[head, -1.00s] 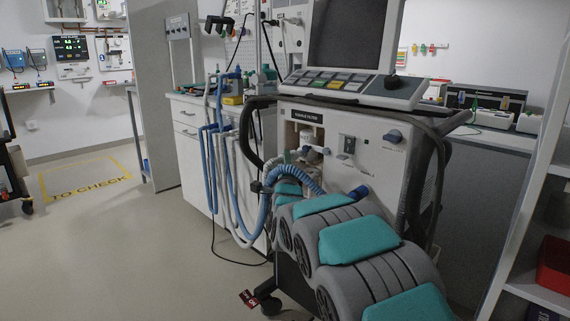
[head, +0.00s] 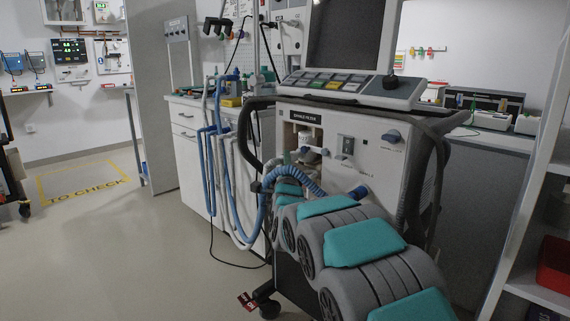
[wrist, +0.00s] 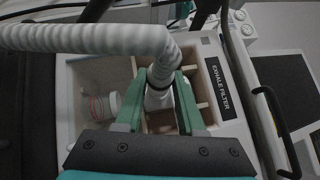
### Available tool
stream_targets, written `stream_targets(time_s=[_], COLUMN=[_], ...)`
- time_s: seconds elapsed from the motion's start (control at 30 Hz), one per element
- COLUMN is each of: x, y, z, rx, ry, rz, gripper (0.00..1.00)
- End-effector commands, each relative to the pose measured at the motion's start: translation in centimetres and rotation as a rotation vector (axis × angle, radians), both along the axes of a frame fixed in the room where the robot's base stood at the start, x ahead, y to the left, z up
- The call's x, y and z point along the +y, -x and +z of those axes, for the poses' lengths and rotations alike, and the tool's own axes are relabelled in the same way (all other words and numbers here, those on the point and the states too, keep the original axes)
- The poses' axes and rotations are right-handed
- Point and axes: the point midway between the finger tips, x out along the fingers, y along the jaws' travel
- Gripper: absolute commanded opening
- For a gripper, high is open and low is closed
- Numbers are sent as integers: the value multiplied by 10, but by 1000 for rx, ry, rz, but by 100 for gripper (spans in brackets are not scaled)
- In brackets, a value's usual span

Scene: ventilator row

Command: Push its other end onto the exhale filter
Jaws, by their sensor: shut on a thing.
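In the wrist view my gripper (wrist: 159,100) is shut on the cuff at the end of a white corrugated hose (wrist: 90,40). The hose comes in from the left and bends down between the green fingers. The fingers are over an open recess (wrist: 68,120) whose right edge carries the label EXHALE FILTER (wrist: 220,84). A white, jar-like part (wrist: 103,106), likely the filter, is in the recess left of the fingers, apart from the cuff. What lies under the cuff is hidden. In the head view the recess (head: 305,131) is partly covered by a blue hose and my arm.
The blue hose (head: 306,183) arches close to my arm. A thick dark hose (head: 246,135) hangs at the ventilator's left side. Open floor (head: 100,240) lies to the left.

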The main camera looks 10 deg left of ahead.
Motion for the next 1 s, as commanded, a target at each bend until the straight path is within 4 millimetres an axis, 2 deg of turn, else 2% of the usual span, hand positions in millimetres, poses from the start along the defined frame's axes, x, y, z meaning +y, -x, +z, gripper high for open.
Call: stream_targets(time_s=[1.0], x=[-11], y=[-15], z=[0], rx=[0], ry=[-1], rz=[0], gripper=[0])
